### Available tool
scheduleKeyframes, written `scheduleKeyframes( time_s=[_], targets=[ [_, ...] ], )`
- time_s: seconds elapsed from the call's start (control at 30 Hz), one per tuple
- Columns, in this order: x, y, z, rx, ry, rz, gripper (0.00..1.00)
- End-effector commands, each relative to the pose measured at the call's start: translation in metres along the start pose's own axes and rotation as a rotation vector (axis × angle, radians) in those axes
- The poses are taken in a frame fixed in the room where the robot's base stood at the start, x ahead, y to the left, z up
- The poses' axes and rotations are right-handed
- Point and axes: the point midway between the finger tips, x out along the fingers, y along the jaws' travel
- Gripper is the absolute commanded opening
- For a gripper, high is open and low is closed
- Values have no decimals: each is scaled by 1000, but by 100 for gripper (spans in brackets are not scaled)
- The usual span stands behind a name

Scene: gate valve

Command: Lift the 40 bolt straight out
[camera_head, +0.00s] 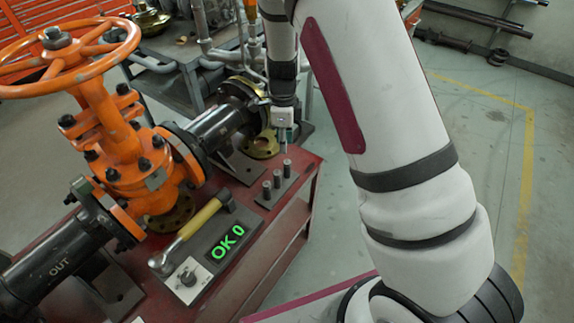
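Three dark grey bolts stand upright in a row on a dark block (274,199) at the right edge of the red bench. They are the near bolt (267,190), the middle bolt (277,179) and the far bolt (287,168). No size marks can be read, so I cannot tell which is the 40 bolt. My gripper (285,149) points down just above the far bolt. Its fingers are small and partly hidden, and I cannot tell whether they touch that bolt or are open or shut.
An orange gate valve (120,140) with a handwheel (70,62) and black pipes fills the left. Open floor is right of the red bench (268,262).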

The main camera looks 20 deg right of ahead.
Motion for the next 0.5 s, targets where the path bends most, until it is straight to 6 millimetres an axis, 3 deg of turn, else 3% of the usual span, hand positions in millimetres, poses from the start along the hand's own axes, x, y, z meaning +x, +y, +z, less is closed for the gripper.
scheduleKeyframes(
  time_s=[0.1, 0.33, 0.5],
  targets=[
    [15, 0, 0, 1, 0, 1, 25],
    [30, 1, -3, 2, 0, 2, 25],
    [54, 2, -11, 2, 0, 3, 25]
  ],
)
